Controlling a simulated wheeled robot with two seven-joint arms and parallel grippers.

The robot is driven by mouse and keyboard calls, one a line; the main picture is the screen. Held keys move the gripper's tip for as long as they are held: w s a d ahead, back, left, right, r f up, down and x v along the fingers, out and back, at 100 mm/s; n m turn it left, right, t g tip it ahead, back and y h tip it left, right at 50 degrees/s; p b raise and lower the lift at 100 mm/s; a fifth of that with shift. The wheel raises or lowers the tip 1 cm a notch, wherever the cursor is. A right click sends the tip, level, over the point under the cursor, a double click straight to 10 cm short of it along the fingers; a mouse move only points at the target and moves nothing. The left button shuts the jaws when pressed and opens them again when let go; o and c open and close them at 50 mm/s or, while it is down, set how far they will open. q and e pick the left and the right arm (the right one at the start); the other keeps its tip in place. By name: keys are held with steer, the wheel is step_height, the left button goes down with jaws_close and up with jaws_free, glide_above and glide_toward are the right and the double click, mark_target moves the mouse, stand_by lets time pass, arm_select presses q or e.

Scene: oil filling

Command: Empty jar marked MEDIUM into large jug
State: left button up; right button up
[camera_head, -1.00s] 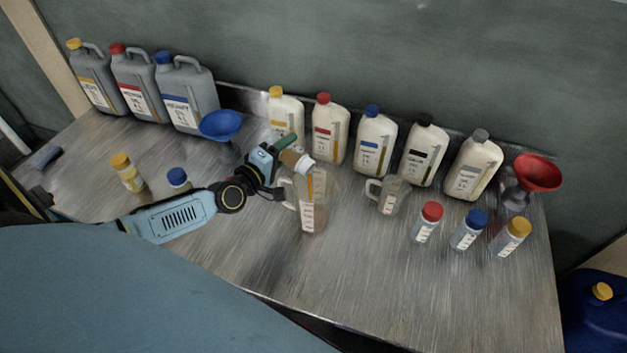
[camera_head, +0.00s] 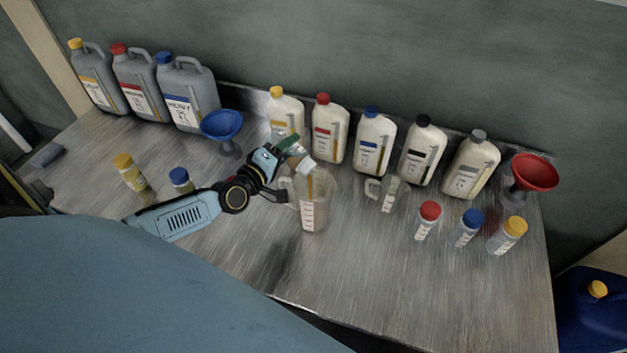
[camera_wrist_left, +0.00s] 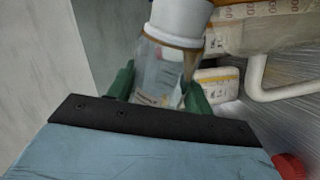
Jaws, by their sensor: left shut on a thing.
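My left gripper (camera_head: 287,152) is shut on a clear jar (camera_wrist_left: 160,72) and holds it tilted over the large jug (camera_head: 311,208). In the left wrist view the jar sits between the two green fingers, its white neck toward the top, with an amber tint near the neck. Its label cannot be read. In the head view the gripper hides most of the jar; the white end shows above the jug's mouth. The jug is clear, upright on the table, with a marked scale and its handle on the left. My right gripper is not in view.
A smaller clear jug (camera_head: 388,192) stands to the right. Capped jars stand at right and left, including a red-capped one (camera_head: 427,220). Several white bottles and a red funnel (camera_head: 535,172) line the back. A blue funnel (camera_head: 222,125) stands near grey canisters. The front table is clear.

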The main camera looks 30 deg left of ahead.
arm_select(q)
steer(key=shift+d+r+m+p, duration=0.15)
steer(key=shift+r+m+p, duration=0.15)
steer(key=shift+p, duration=0.15)
